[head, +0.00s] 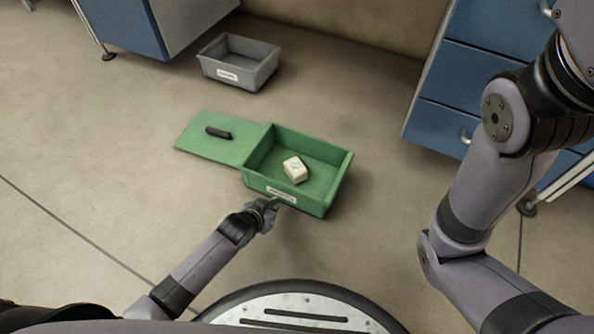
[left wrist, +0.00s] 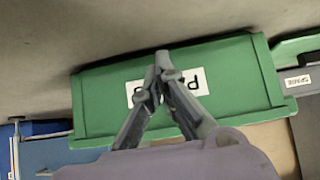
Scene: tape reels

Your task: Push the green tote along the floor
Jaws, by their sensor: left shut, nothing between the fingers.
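The green tote (head: 328,157) sits on the floor in the middle of the head view, open at the top, with a small white block (head: 295,169) lying inside. A white label is on its near wall. My left gripper (head: 266,205) is shut and empty, close to that near wall at its left part. In the left wrist view the fingertips (left wrist: 162,62) are in front of the tote's labelled wall (left wrist: 232,77) and cover part of the label; I cannot tell whether they touch. My right arm shows at the right of the head view, but its gripper does not.
A green lid (head: 215,145) with a dark handle lies flat on the floor, left of the tote. A grey tote (head: 239,65) stands behind. Blue cabinets (head: 462,93) stand at right and back left. Floor (head: 90,150) at left is clear.

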